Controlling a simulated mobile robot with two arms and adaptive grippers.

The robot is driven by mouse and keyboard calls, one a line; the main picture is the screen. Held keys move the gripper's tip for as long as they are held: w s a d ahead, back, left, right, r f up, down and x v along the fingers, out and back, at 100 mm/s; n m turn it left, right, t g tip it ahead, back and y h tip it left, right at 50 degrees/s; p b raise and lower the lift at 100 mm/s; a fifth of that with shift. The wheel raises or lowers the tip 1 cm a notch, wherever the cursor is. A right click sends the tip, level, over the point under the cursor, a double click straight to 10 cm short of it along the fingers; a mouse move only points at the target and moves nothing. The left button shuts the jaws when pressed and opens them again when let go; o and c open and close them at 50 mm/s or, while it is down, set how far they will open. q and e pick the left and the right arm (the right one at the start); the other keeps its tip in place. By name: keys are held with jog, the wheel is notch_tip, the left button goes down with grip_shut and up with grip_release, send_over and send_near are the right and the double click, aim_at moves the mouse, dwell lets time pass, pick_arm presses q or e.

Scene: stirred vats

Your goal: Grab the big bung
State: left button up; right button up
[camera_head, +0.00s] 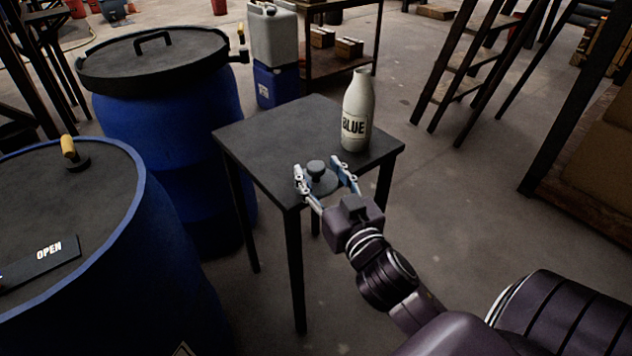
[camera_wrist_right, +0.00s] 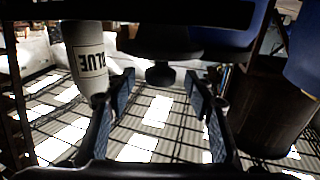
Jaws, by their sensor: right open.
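The big bung (camera_head: 317,181) is a dark grey disc with a round knob on top. It sits near the front corner of the small dark table (camera_head: 270,130). My right gripper (camera_head: 318,167) is open, with one finger on each side of the bung. In the right wrist view, which looks upside down, the bung (camera_wrist_right: 160,74) shows between and beyond the open fingertips (camera_wrist_right: 160,82). I cannot tell whether the fingers touch it. My left gripper is not in view.
A white bottle labelled BLUE (camera_head: 357,115) stands upright on the table, behind the bung; it also shows in the wrist view (camera_wrist_right: 85,60). A lidded blue vat (camera_head: 150,125) and an open-marked blue vat (camera_head: 150,270) stand left.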

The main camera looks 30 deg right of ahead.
jog(key=shift+x, duration=1)
jog(key=c, duration=1.2)
jog(key=shift+c, duration=0.3)
jog(key=shift+r, duration=0.1)
